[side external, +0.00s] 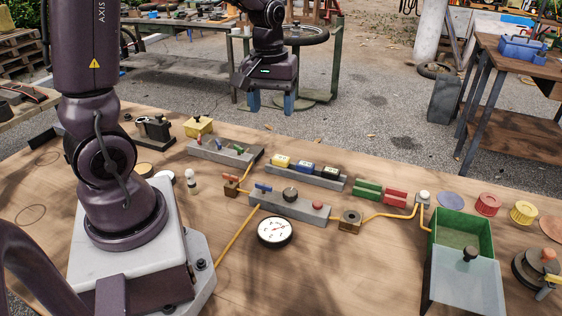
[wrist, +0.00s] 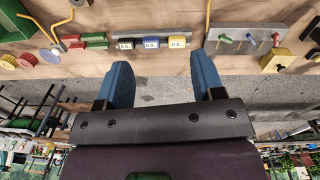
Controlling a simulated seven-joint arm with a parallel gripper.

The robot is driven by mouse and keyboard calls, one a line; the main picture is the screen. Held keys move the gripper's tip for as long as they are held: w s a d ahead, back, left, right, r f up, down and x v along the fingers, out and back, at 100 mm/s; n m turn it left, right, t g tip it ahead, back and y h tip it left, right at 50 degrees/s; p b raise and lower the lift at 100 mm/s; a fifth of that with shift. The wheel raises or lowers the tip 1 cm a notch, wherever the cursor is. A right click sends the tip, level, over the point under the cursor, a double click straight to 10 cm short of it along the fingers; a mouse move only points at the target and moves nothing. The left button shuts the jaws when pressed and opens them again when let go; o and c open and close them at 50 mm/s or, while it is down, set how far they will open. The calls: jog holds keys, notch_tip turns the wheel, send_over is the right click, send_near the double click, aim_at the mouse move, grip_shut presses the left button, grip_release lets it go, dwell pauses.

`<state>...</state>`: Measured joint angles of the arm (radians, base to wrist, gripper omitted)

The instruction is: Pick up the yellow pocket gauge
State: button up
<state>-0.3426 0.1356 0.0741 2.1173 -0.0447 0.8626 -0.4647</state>
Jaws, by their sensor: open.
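The yellow pocket gauge (side external: 282,160) is a small block with a white display face. It sits at the left end of a row of three on a long grey rack (side external: 300,177), beside a blue gauge (side external: 306,166) and a dark gauge (side external: 330,171). In the wrist view the yellow gauge (wrist: 178,42) is at the right end of that row. My gripper (side external: 271,104) hangs above the table's far side, apart from the gauges. In the wrist view its blue fingers (wrist: 163,66) are spread with nothing between them.
A grey rack with colored levers (side external: 222,152) and a yellow box with a black knob (side external: 200,126) stand to the left. Red and green blocks (side external: 380,192) stand to the right. In front are a valve block (side external: 290,207), a round dial (side external: 275,232) and a green bin (side external: 462,238).

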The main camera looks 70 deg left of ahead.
aim_at(281, 157)
jog(key=w+a+f+n, duration=0.6)
jog(key=a+f+n, duration=0.4)
jog(key=n, duration=0.6)
jog(key=shift+n, duration=0.3)
jog(key=f, duration=0.8)
jog(key=a+f, duration=0.1)
jog(key=f, duration=0.3)
jog(key=shift+w, duration=0.15)
jog(key=shift+c, duration=0.3)
jog(key=c, duration=0.9)
